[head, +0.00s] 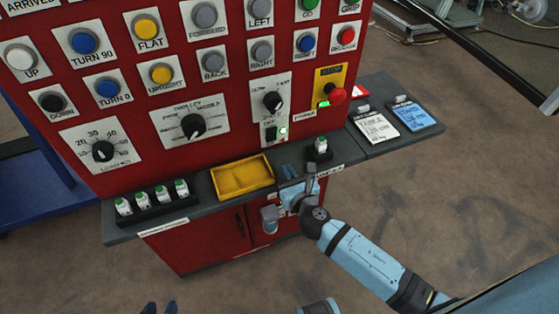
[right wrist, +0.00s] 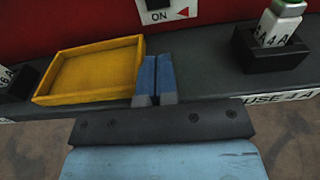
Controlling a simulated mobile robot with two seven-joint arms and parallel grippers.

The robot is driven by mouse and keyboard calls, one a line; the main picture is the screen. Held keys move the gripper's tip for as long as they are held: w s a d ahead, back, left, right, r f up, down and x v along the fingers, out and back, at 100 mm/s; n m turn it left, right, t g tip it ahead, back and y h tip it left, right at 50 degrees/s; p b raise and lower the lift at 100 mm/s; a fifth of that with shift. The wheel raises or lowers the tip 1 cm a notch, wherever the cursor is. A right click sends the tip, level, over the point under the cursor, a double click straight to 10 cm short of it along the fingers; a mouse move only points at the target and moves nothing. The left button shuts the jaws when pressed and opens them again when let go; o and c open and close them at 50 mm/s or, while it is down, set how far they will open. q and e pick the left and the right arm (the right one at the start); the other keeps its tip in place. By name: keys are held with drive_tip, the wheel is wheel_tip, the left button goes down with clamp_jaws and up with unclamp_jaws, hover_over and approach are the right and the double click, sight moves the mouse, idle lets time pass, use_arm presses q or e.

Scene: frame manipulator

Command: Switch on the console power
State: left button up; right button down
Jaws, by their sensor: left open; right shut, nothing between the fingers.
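The red console (head: 235,75) stands upright and carries several buttons and knobs. The plate's lower edge, with ON and a red triangle (right wrist: 163,14), shows in the right wrist view. My right gripper (head: 290,172) is shut and empty at the grey shelf, below the switch and apart from it; its blue fingers (right wrist: 155,78) are together in the right wrist view. My left gripper (head: 160,307) is open at the bottom edge, far from the console.
A yellow tray (head: 217,183) lies left of my right gripper, and a fuse in a black holder (head: 319,155) stands right of it. Several fuses in a rack (head: 151,212) stand at left. A red stop button (head: 338,96) and two cards (head: 376,128) are at right.

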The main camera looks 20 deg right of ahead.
drive_tip(key=shift+s+d+f, duration=0.1)
drive_tip(key=shift+s+f, duration=0.1)
drive_tip(key=shift+s, duration=1)
drive_tip(key=shift+s+d+f, duration=0.1)
drive_tip(key=shift+s+f, duration=0.1)
drive_tip(key=shift+s, duration=0.95)
drive_tip(key=shift+a, duration=0.1)
